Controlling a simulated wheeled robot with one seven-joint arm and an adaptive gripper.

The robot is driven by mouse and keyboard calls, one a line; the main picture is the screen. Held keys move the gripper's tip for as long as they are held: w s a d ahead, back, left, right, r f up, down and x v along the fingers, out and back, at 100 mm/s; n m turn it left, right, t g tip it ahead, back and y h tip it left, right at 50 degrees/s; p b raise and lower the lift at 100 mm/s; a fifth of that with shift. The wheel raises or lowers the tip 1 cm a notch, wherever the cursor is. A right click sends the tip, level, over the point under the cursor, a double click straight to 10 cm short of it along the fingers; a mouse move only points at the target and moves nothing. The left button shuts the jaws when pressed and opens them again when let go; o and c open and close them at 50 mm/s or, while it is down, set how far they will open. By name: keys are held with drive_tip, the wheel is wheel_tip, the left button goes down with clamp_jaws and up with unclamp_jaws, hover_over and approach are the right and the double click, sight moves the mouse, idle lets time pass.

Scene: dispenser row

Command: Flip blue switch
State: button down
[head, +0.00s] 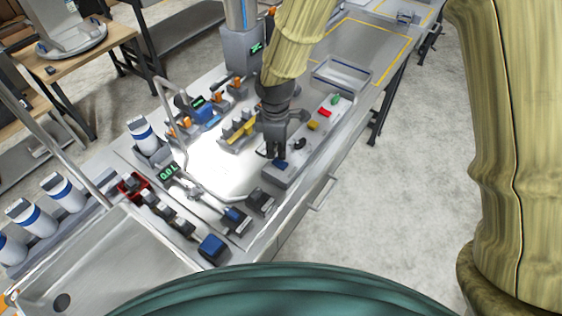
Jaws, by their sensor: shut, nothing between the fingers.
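A row of small coloured switches runs along the bench's right edge. The blue switch (281,164) sits at its near end, on a grey base. My gripper (274,154) is shut and empty, pointing down at the near end of the row. Its fingertips are right beside or just above the blue switch; I cannot tell if they touch it. The gripper partly hides the area behind the switch.
Further up the row are a black (300,144), a yellow (313,125), a red (324,112) and a green switch (335,99). A blue block (212,247) stands at the near edge. Left are a metal sink (100,262) and several white canisters (62,192).

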sight(277, 160)
drive_tip(key=shift+f+b, duration=0.4)
drive_tip(key=shift+f, duration=0.55)
idle(0.7)
drive_tip(key=shift+r+p, duration=2.95)
drive_tip(key=shift+r, duration=0.6)
